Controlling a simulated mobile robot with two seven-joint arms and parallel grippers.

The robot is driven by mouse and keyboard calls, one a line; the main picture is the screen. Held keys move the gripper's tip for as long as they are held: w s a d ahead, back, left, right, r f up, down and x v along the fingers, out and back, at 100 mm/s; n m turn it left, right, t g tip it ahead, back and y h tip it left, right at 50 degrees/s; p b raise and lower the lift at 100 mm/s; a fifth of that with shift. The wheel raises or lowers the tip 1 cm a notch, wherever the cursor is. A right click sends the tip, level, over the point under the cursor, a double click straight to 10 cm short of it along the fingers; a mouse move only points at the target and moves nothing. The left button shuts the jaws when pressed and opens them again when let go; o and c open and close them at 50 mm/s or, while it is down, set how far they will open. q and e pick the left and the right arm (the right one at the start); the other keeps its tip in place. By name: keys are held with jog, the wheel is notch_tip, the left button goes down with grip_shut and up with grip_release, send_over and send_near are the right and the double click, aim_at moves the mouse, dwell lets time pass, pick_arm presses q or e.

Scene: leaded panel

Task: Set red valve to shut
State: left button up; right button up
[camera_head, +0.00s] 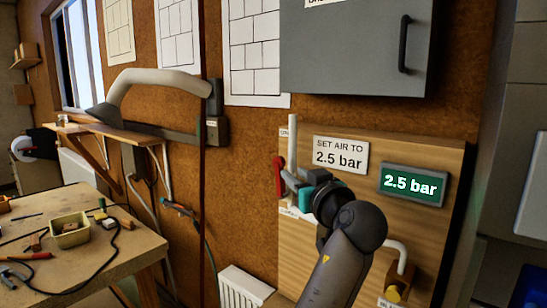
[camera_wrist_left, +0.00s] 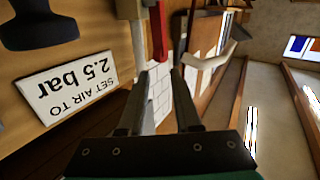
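The red valve lever (camera_head: 280,176) stands roughly upright beside a white vertical pipe (camera_head: 292,138) on the wooden panel (camera_head: 390,150). It also shows in the left wrist view (camera_wrist_left: 158,32), at the top, beyond the fingertips. My left gripper (camera_head: 292,181) is close to the lever, just to its right in the head view. In the left wrist view its two fingers (camera_wrist_left: 160,78) stand apart with a gap between them and nothing held. The gripper hides part of the valve and pipe. My right gripper is in neither view.
A sign (camera_head: 340,154) reads "SET AIR TO 2.5 bar" and a green display (camera_head: 412,184) reads "2.5 bar". A grey cabinet (camera_head: 350,50) hangs above. A cluttered workbench (camera_head: 100,285) stands left.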

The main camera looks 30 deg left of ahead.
aim_at(280, 163)
pick_arm(q)
jog(key=p+x, duration=0.1)
jog(key=x, duration=0.3)
jog(key=shift+a, duration=0.15)
jog(key=p+x, duration=0.1)
jog(key=x, duration=0.7)
jog(key=shift+p, duration=0.4)
jog(key=shift+x, duration=0.8)
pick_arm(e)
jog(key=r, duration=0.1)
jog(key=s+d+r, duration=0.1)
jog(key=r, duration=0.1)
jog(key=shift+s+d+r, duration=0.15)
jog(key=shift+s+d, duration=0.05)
pick_arm(q)
jog(key=shift+f, duration=0.1)
jog(key=shift+c, duration=0.3)
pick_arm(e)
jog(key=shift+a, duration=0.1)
pick_arm(q)
jog(key=shift+c, duration=1.4)
grip_shut()
